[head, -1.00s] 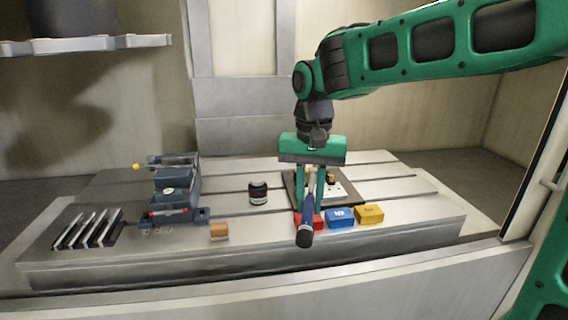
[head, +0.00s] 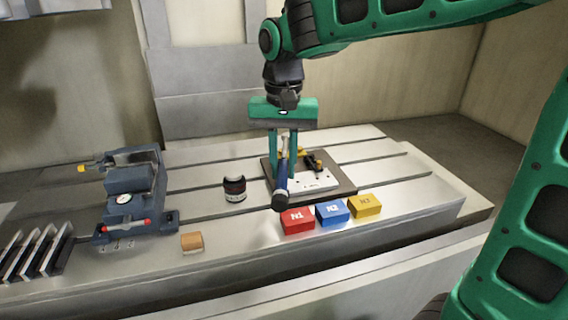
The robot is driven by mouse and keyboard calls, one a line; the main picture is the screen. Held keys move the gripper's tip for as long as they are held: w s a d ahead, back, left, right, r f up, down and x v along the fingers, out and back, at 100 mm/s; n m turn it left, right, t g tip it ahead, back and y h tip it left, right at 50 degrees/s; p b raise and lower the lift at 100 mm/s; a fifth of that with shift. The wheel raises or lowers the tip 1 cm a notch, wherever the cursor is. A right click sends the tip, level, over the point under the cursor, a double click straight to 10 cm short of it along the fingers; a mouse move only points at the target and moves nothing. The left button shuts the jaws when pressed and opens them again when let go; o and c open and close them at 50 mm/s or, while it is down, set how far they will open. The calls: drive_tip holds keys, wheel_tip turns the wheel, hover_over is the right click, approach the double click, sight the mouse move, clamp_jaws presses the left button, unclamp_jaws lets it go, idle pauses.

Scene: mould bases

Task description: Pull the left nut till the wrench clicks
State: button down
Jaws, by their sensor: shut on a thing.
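My gripper (head: 283,178) points down over the mould base and is shut on the wrench (head: 281,194). The wrench's dark handle end points toward me, above the plate's front left edge. The mould base (head: 318,183) is a pale plate on a dark, flat board. A small dark piece with an orange part (head: 314,162) stands on its back right. The left nut and the wrench's head cannot be made out behind the fingers and handle. Whether the wrench is seated on a nut cannot be told.
Red (head: 298,221), blue (head: 332,212) and yellow (head: 365,206) blocks stand in front of the mould base.

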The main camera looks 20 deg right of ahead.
drive_tip(key=shift+a+f, duration=0.2)
drive_tip(key=shift+f, duration=2.05)
drive_tip(key=shift+s, duration=0.2)
drive_tip(key=shift+f, duration=0.5)
idle(1.7)
